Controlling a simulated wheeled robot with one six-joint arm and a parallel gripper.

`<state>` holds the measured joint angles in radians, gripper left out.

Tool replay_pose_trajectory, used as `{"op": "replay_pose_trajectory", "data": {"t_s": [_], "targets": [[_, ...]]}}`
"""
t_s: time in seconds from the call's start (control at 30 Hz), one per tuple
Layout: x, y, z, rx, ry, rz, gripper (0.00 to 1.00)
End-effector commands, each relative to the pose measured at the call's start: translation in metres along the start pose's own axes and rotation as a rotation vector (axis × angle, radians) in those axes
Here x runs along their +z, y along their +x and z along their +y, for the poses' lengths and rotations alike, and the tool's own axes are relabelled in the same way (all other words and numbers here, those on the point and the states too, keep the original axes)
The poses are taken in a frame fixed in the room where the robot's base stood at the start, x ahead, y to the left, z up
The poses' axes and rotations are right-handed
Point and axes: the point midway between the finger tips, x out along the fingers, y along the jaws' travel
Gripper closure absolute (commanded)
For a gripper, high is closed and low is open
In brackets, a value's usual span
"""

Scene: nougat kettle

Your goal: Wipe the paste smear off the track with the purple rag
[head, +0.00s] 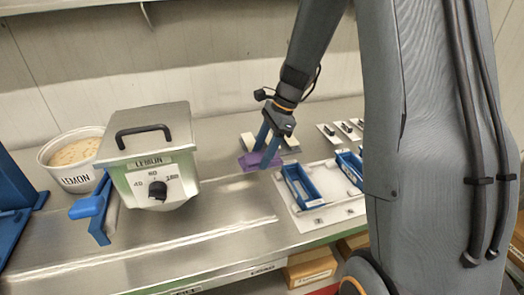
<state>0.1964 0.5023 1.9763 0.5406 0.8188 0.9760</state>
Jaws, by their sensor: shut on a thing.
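My gripper (265,151) points down over the bench right of the kettle. Its blue fingers are shut on the purple rag (249,161), which is low, at about the height of the bench top; I cannot tell whether it touches the surface. The track (225,218) is a long, shiny metal strip that runs from the lower left toward the rag, passing by the kettle. A pale line runs along its front edge. I cannot make out the paste smear; glare, the kettle or my gripper may hide it.
The kettle (150,165), labelled LEMON, has a dial and black handle. Left of it stand a LEMON tub (77,181) of pale paste and a blue lever (97,212). A white tray (303,219) with blue moulds (300,186) lies right of the rag. The bench front (215,240) is clear.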

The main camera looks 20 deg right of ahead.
Motion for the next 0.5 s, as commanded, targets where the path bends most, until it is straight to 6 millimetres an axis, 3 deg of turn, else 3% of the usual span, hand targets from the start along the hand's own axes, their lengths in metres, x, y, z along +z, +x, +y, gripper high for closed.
{"op": "replay_pose_trajectory", "data": {"t_s": [0.5], "targets": [[-0.017,0.041,-0.001,0.001,-0.003,0.000,0.67]]}}
